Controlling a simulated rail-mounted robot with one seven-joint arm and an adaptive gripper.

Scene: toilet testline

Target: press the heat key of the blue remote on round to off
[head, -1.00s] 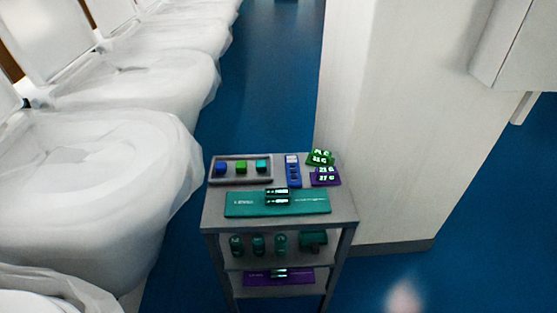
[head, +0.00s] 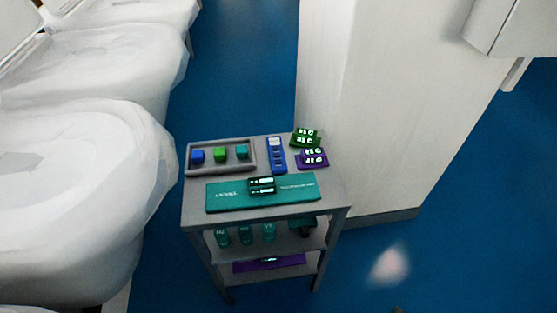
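The blue remote (head: 277,155) lies on the top shelf of a grey cart (head: 335,197), between a grey tray and two small display units. It has a pale patch at its far end and several small keys down its face. The key labels are too small to read, so I cannot tell which is the heat key. My gripper is not in view.
The grey tray (head: 221,170) holds a blue, a green and a teal cube. A green display (head: 306,138) and a purple display (head: 312,158) stand right of the remote. A teal panel (head: 230,194) lies in front. White toilets (head: 70,190) line the left; a wall (head: 370,130) stands behind right.

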